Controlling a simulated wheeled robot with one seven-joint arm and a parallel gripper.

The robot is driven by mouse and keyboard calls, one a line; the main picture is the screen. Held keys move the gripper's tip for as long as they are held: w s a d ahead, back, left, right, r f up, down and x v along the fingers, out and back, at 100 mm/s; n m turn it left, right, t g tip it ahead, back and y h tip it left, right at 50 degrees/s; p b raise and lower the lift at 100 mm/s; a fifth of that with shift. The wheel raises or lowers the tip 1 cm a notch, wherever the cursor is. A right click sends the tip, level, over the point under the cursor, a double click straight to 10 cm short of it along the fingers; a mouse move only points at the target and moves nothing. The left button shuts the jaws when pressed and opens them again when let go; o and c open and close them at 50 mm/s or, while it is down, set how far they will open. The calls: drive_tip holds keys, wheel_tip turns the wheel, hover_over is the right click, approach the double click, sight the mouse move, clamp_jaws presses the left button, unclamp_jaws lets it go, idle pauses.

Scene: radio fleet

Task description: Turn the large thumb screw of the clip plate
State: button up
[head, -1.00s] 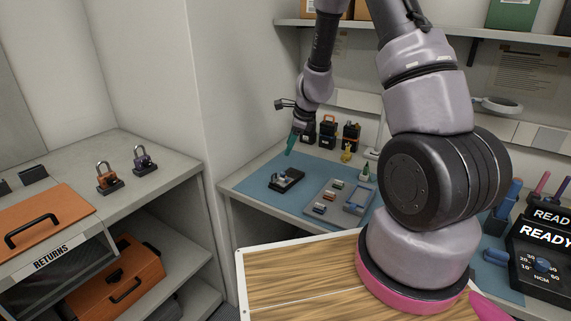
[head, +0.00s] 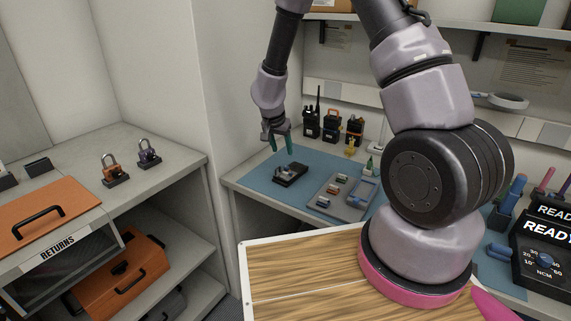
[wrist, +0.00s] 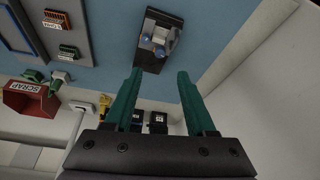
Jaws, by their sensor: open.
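A small black unit (head: 290,175) with light metal parts on top lies on the blue mat; it looks like the clip plate's holder. In the wrist view the same unit (wrist: 150,54) shows a grey part and small blue and orange spots, too small to tell which is the large thumb screw. My gripper (head: 281,150) has teal fingers and hangs above and slightly left of the unit, pointing down. In the wrist view my gripper (wrist: 160,73) is open and empty, with the unit beyond the fingertips and apart from them.
A grey tray (head: 350,213) with small coloured blocks lies right of the unit. Several radios (head: 330,127) stand behind on the bench. A red scrap bin (wrist: 28,103) shows in the wrist view. A wall stands close left of the bench.

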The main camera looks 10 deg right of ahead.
sight(287, 167)
drive_tip(key=x, duration=0.8)
drive_tip(key=shift+f, duration=0.3)
clamp_jaws()
